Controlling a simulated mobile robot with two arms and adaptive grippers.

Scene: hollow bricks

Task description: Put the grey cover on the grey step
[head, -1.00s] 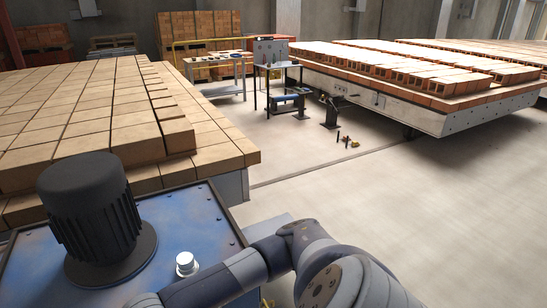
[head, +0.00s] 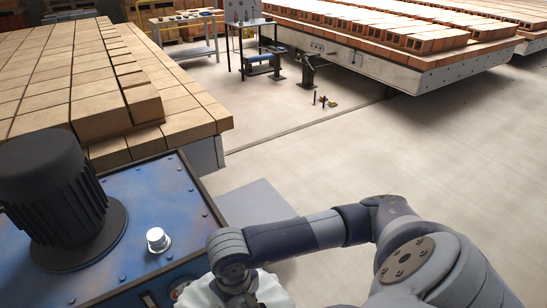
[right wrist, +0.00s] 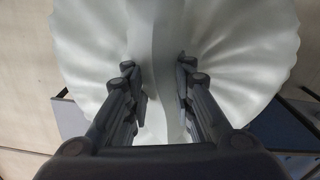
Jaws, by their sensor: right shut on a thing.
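My right gripper (right wrist: 160,85) is shut on the ridge of a pale grey, round piece with fluted edges, which looks like the grey cover (right wrist: 235,55). Part of the cover also shows at the bottom edge of the head view (head: 270,288), under my right wrist, in front of the blue machine. A flat grey surface, apparently the grey step (head: 255,203), lies beside the blue machine, partly hidden by my right arm. The cover is apart from the visible part of this surface. My left gripper is not in view.
The blue machine (head: 140,215) with a black motor (head: 50,195) and a white knob (head: 157,239) stands at lower left. A brick-covered platform (head: 205,150) is behind it. Brick-laden platforms (head: 390,65) stand at far right.

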